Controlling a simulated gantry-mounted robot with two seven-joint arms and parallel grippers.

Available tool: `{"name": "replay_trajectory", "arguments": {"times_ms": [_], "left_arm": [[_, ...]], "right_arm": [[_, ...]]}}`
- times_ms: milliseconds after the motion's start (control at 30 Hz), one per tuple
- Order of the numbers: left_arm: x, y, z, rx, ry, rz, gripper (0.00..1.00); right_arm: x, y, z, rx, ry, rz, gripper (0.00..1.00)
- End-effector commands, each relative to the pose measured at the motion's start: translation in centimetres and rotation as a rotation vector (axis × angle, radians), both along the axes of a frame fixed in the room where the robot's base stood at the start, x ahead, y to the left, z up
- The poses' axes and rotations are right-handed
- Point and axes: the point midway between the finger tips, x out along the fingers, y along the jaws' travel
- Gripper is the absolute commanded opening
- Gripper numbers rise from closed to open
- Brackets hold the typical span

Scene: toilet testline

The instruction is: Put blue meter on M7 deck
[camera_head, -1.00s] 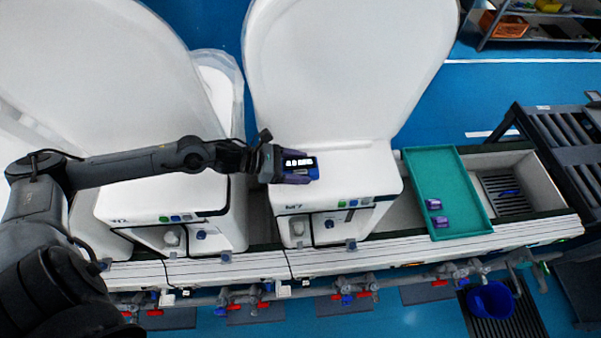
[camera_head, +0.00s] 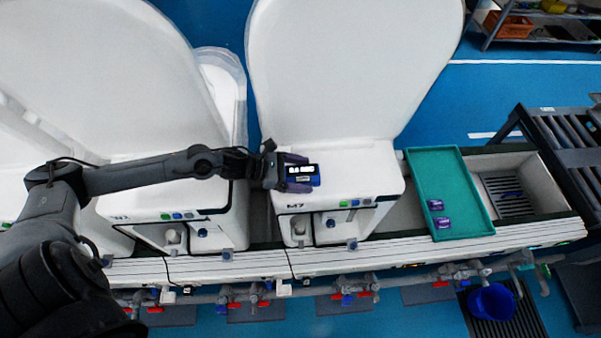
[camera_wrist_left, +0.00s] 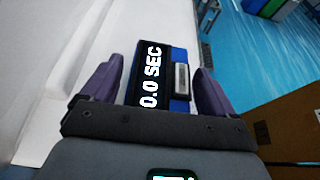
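The blue meter (camera_head: 304,176) has a black display reading 0.0 SEC. It lies display up on the white deck (camera_head: 362,170) of the M7 toilet, at the deck's left part. My left gripper (camera_head: 298,173) is over the left edge of the deck, with its purple fingers on either side of the meter. In the left wrist view the meter (camera_wrist_left: 158,78) sits between the spread fingers, with a narrow gap on each side, so the gripper looks open. The underside of the meter is hidden. My right gripper is not in view.
A green tray (camera_head: 447,185) with two small purple-blue items (camera_head: 440,222) stands right of M7. The raised white lid (camera_head: 350,70) rises behind the deck. Another toilet unit (camera_head: 170,195) stands left, under my left arm. The right part of the M7 deck is clear.

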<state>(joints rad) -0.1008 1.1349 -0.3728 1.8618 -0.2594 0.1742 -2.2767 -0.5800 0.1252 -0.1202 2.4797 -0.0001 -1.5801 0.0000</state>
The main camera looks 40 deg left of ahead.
Motion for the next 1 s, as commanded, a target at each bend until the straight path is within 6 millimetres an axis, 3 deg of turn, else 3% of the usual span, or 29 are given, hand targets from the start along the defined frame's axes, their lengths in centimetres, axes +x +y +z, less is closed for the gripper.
{"name": "replay_trajectory", "arguments": {"times_ms": [467,733,1000], "left_arm": [[0.0,0.0,0.5,-0.001,0.001,0.0,0.96],[-1.9,1.6,1.1,0.005,0.004,-0.004,0.96],[-4.2,3.9,2.6,0.004,0.006,-0.001,0.96]], "right_arm": [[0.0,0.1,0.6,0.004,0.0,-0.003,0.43],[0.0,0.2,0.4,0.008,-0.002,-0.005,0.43],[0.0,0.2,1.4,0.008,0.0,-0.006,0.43]]}}
